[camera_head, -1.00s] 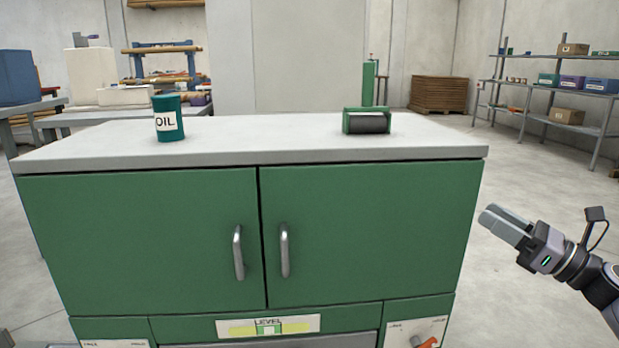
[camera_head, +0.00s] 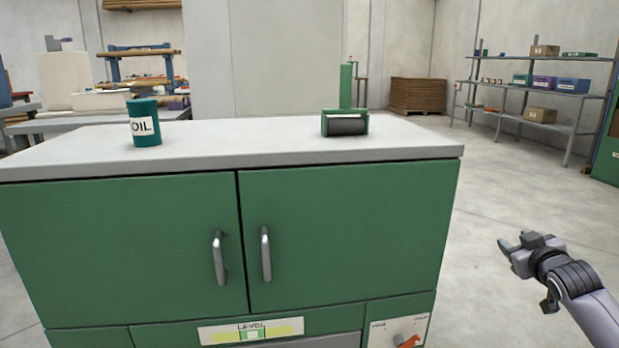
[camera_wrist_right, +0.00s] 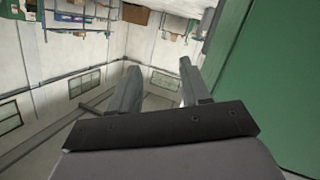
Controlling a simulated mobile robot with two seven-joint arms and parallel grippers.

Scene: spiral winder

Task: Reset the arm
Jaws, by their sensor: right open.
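My right gripper (camera_head: 508,246) is in the air to the right of the green cabinet (camera_head: 345,225), apart from it. Its two fingers are spread, with nothing between them, in the right wrist view (camera_wrist_right: 158,85). In that view a green surface (camera_wrist_right: 280,80) fills the right side, beside the fingers. My left gripper is not in view. Both cabinet doors are shut, with upright metal handles near the middle.
A dark green oil can (camera_head: 144,122) and a green box with a dark roller (camera_head: 345,123) stand on the cabinet's grey top. A level gauge (camera_head: 251,331) and an orange-red switch (camera_head: 407,341) are below the doors. Shelves (camera_head: 530,88) stand back right; floor between is clear.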

